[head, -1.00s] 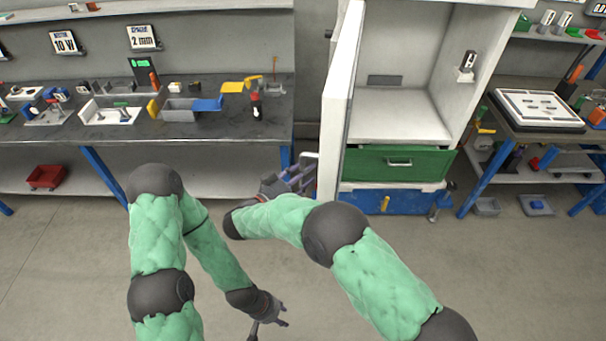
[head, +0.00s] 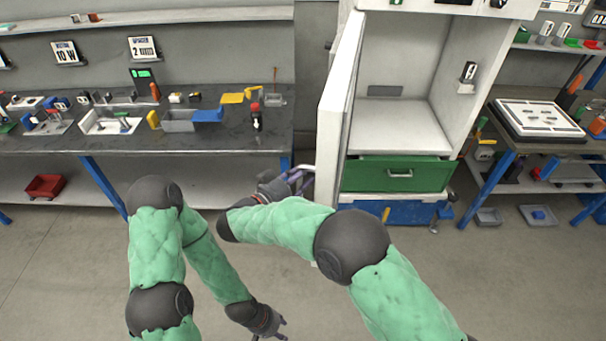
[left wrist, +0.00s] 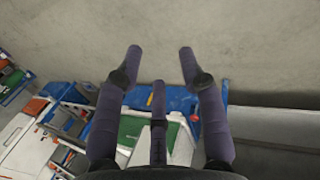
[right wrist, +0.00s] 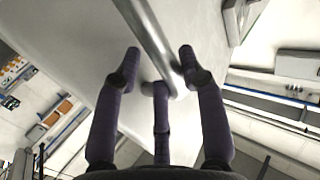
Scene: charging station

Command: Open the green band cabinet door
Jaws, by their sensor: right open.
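The white cabinet (head: 402,120) stands at centre right with a green drawer front (head: 398,174) low inside it. Its white door (head: 337,115) stands swung open, jutting toward me on the left of the opening. My right gripper (head: 296,182) is at the outer side of the door, by its handle. In the right wrist view, the metal bar handle (right wrist: 150,35) runs down to between the fingers of my open right gripper (right wrist: 160,58); contact cannot be told. My left gripper (head: 278,332) is low, over bare floor. Its fingers are spread and empty in the left wrist view (left wrist: 160,55).
A dark workbench (head: 150,140) with tools and bins fills the left. A red bin (head: 46,187) sits on its lower shelf. Another bench with a white tray (head: 540,118) stands at the right. The floor in front of the cabinet is clear apart from my arms.

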